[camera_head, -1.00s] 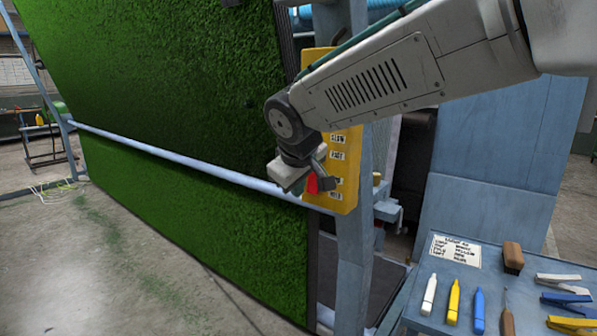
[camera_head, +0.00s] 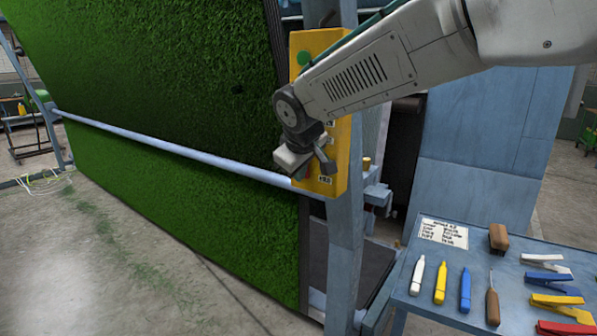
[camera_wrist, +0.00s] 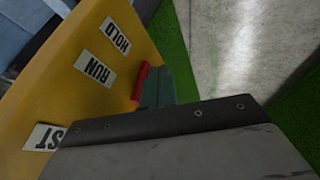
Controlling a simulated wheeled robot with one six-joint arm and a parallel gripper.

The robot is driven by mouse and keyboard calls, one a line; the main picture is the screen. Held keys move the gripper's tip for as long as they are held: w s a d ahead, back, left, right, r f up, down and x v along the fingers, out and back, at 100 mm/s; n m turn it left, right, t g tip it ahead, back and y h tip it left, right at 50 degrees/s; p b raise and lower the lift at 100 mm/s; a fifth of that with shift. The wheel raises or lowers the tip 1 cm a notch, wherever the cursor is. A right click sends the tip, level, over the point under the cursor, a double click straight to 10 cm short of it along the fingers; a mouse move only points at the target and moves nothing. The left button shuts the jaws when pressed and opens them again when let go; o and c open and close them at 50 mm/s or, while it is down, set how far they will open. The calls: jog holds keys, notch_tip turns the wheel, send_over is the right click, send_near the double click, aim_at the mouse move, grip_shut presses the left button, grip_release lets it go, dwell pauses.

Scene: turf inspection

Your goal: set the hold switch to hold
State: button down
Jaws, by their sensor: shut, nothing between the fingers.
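The yellow control box (camera_head: 338,165) is fixed to a blue frame post beside the green turf, its upper part partly covered by my arm. In the wrist view its face (camera_wrist: 60,95) carries the labels HOLD (camera_wrist: 115,38) and RUN (camera_wrist: 99,68), with a cut-off label lower left. The red switch handle (camera_wrist: 139,83) stands beside the RUN and HOLD labels; I cannot tell which it is set to. My gripper (camera_head: 303,170) is shut and empty at the box's lower part. Its fingertips (camera_wrist: 157,88) are right beside the handle; contact is unclear.
A green button (camera_head: 303,58) is at the top of the box. The turf sheet (camera_head: 180,70) hangs left, with a blue rail (camera_head: 170,150) across it. A blue table (camera_head: 405,308) at right holds markers, a card and clamps. Concrete floor is open at left.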

jog(key=shift+r, duration=0.85)
jog(key=s+a+r, duration=0.3)
jog(key=s+r, duration=0.3)
jog(key=s, duration=0.4)
jog(key=shift+a+r, duration=0.2)
jog(key=shift+a, duration=0.2)
jog(key=shift+s, duration=0.1)
